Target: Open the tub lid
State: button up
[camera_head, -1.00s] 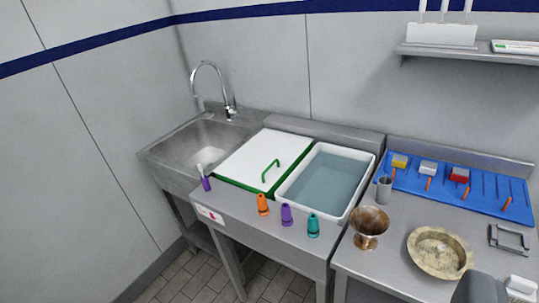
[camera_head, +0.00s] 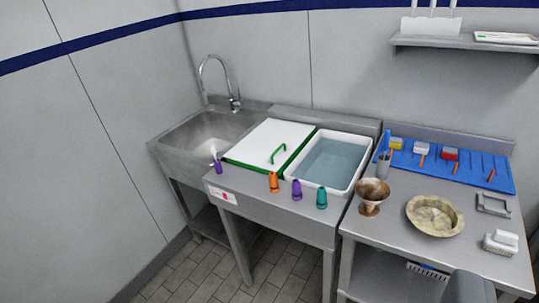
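The tub lid is a white flat panel (camera_head: 265,142) with a green edge and a green bar handle (camera_head: 279,153). It lies flat and closed over the tub left of the open water basin. My gripper is not in view. A dark grey shape (camera_head: 468,289) cuts into the bottom right edge; I cannot tell if it is part of me. Nothing touches the lid or its handle.
Orange (camera_head: 273,182), purple (camera_head: 297,190) and teal (camera_head: 321,198) cones stand on the front ledge. A purple-based brush (camera_head: 217,165) stands left. The sink (camera_head: 205,137) is left, the water basin (camera_head: 330,163) right. A bronze goblet (camera_head: 371,196) and bowl (camera_head: 434,215) stand further right.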

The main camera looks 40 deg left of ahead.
aim_at(271, 143)
jog(key=k, duration=0.9)
jog(key=u, duration=0.55)
jog(key=i, duration=1.05)
jog(key=u, duration=0.5)
jog(key=i, duration=1.5)
jog(key=z, duration=0.6)
jog(key=i, duration=0.5)
jog(key=z, duration=0.4)
